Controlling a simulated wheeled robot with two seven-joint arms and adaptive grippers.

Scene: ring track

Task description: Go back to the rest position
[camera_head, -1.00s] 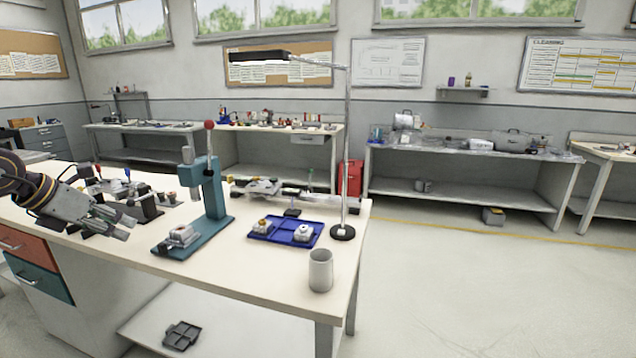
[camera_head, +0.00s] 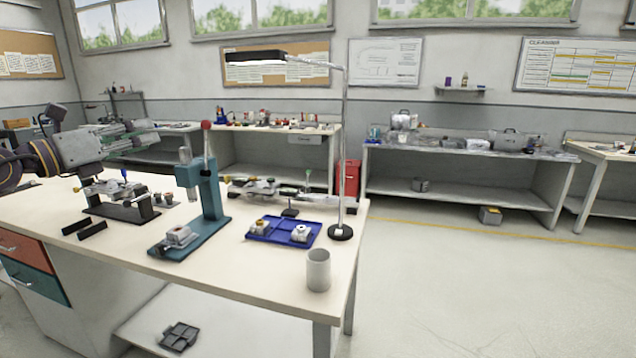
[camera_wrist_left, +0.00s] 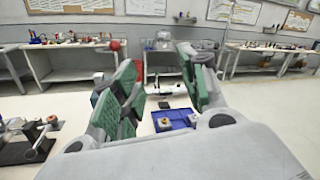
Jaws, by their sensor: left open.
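My left gripper (camera_head: 128,137) comes in from the left in the head view, raised above the back left of the workbench (camera_head: 290,270). In the left wrist view its two green-padded fingers (camera_wrist_left: 165,95) stand apart with nothing between them. It touches nothing on the bench. My right gripper is not in view.
A teal press (camera_head: 208,190) with a red knob stands mid-bench. A blue tray (camera_head: 270,238) with small parts, a grey cup (camera_head: 318,270) and a lamp (camera_head: 344,150) are right of it. A black stand (camera_head: 120,208) is below my left arm. Open floor lies at right.

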